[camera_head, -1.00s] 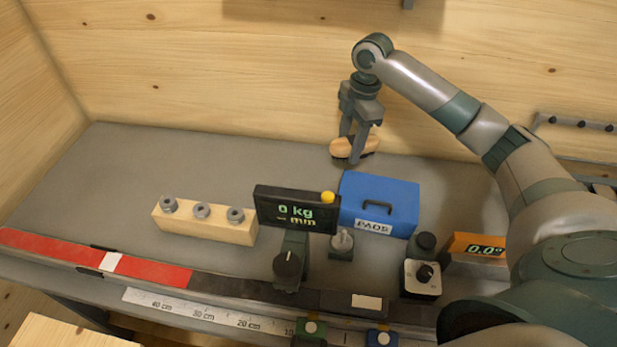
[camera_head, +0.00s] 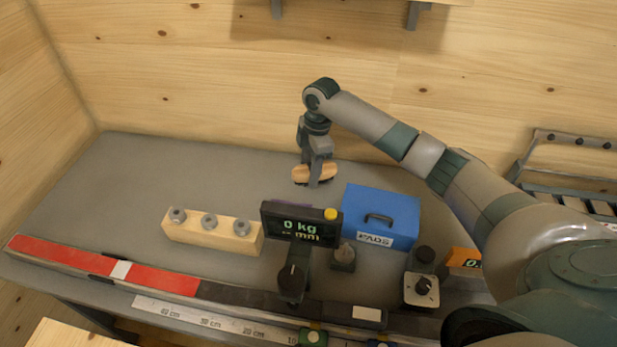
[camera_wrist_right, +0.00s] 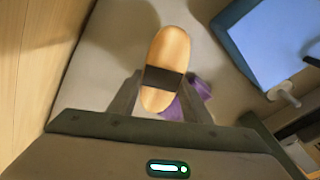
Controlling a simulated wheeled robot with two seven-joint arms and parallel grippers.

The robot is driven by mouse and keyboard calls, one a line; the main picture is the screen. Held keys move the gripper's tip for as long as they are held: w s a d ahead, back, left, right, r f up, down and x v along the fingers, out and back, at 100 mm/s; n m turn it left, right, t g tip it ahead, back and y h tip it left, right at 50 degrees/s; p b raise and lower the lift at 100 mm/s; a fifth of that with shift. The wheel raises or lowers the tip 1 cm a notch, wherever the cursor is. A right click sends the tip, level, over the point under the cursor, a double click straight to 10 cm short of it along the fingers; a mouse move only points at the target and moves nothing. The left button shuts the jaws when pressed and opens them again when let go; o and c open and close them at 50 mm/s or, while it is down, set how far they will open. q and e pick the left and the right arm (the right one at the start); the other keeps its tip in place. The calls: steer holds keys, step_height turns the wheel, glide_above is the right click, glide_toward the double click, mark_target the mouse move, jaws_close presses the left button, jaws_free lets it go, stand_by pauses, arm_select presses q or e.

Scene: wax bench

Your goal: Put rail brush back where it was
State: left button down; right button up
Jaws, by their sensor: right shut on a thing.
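The rail brush (camera_head: 326,171), an oval wooden block with a dark band, is in my right gripper (camera_head: 314,180), behind and to the left of the blue box. In the right wrist view the brush (camera_wrist_right: 169,51) sits between the two fingers of the right gripper (camera_wrist_right: 160,92), its long side pointing away from the wrist. The fingers are shut on it. The brush is low over the back of the grey bench (camera_head: 140,165); I cannot tell whether it touches the surface. My left gripper is not in view.
The blue box (camera_head: 381,214) stands close to the right of the brush. In front are a display (camera_head: 297,228), a wooden block with bolts (camera_head: 210,234) and a red-black bar (camera_head: 60,256). A purple item (camera_wrist_right: 198,88) shows beyond the brush. The back left of the bench is clear.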

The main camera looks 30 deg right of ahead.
steer(key=shift+w+a+f, duration=0.1)
steer(key=shift+a, duration=0.05)
step_height(320, 180, down, 3)
steer(key=shift+f+p, duration=0.2)
steer(key=shift+p, duration=0.6)
steer(key=shift+f, duration=0.3)
steer(key=o, duration=1.4)
steer(key=shift+f, duration=0.1)
